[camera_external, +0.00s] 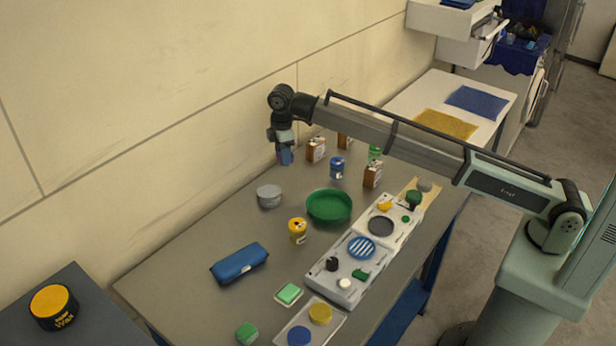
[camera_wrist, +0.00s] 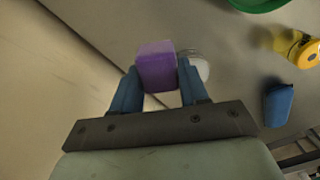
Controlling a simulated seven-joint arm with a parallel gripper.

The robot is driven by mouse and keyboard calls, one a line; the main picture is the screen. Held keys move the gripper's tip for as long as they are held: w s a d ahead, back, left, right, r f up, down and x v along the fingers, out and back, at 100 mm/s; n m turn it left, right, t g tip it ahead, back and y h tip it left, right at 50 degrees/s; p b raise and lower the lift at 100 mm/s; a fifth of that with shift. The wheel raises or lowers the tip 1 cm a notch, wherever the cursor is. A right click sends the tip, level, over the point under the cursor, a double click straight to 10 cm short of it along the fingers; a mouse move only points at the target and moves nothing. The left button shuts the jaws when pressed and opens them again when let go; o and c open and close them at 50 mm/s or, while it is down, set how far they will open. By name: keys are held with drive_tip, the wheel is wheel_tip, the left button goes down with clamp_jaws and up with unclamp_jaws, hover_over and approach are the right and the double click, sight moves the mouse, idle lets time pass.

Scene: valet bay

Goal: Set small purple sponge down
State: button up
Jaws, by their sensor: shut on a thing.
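The small purple sponge (camera_wrist: 156,66) is a purple block held between the two blue fingers of my gripper (camera_wrist: 158,88) in the wrist view. In the external view my gripper (camera_external: 285,156) points down near the wall, at the back left edge of the grey table (camera_external: 190,250). The sponge is hard to make out there. In the wrist view the table surface (camera_wrist: 110,25) lies below the sponge. I cannot tell how far the sponge is above it.
A grey tin (camera_external: 269,195) stands in front of my gripper, and a green bowl (camera_external: 329,206) is right of it.

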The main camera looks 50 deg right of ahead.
sight(291, 184)
drive_tip(key=d, duration=0.3)
drive_tip(key=shift+n, duration=0.4)
drive_tip(key=shift+s+n, duration=0.15)
drive_tip(key=shift+n, duration=0.25)
drive_tip(key=n, duration=0.4)
drive_tip(key=shift+s+f, duration=0.1)
drive_tip(key=shift+n, duration=0.3)
drive_tip(key=shift+f, duration=4.95)
drive_tip(key=shift+f, duration=0.15)
drive_tip(key=o, duration=1)
wheel_tip(291, 184, up, 12)
drive_tip(key=shift+r, duration=0.15)
